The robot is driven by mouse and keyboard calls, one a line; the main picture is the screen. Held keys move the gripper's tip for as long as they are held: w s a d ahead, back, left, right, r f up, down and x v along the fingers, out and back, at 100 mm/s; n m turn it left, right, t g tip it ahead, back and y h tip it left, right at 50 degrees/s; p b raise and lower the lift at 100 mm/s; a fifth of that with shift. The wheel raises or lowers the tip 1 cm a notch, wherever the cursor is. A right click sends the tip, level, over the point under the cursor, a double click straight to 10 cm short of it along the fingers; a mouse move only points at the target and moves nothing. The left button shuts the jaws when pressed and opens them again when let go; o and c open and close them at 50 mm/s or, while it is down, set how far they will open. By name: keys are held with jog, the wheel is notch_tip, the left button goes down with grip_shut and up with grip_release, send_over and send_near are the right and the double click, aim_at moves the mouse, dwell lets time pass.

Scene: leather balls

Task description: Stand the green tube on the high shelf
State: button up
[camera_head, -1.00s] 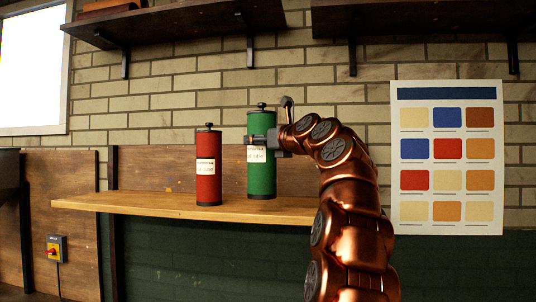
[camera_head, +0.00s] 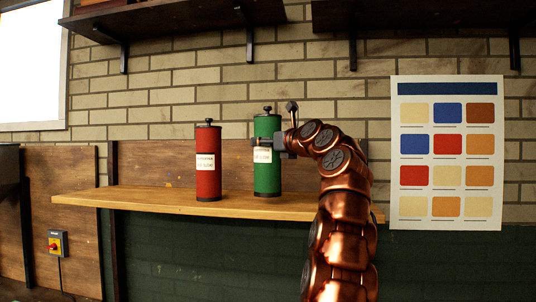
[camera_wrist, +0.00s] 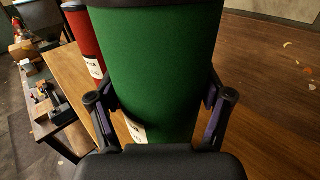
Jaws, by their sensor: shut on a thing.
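The green tube (camera_head: 267,172) has black ends, a knob on top and a pale label. It stands upright at the wooden shelf; I cannot tell whether its base touches the board. My gripper (camera_head: 279,143) is shut on its upper part from the right. In the wrist view the green tube (camera_wrist: 160,70) fills the middle, between the two fingers of my gripper (camera_wrist: 160,104). A red tube (camera_head: 208,170) stands upright on the shelf to its left, and it also shows in the wrist view (camera_wrist: 84,38).
The wooden shelf (camera_head: 130,196) has free room left of the red tube. Dark higher shelves (camera_head: 190,20) run along the top of the wall on brackets. A color chart (camera_head: 446,150) hangs at the right.

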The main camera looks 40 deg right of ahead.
notch_tip(320, 180, down, 2)
jog(key=shift+f+b, duration=0.25)
jog(key=shift+b, duration=0.7)
jog(key=shift+r, duration=0.1)
jog(key=shift+s+d+p, duration=0.1)
jog(key=shift+p, duration=0.35)
jog(key=o, duration=1.7)
jog(key=shift+f, duration=0.2)
jog(key=shift+o, duration=0.2)
jog(key=shift+d, duration=0.1)
jog(key=shift+a+r+b, duration=0.1)
jog(key=shift+a+b, duration=0.15)
jog(key=shift+b, duration=0.15)
jog(key=s+a+b, duration=0.2)
jog(key=s, duration=0.9)
jog(key=shift+s, duration=0.35)
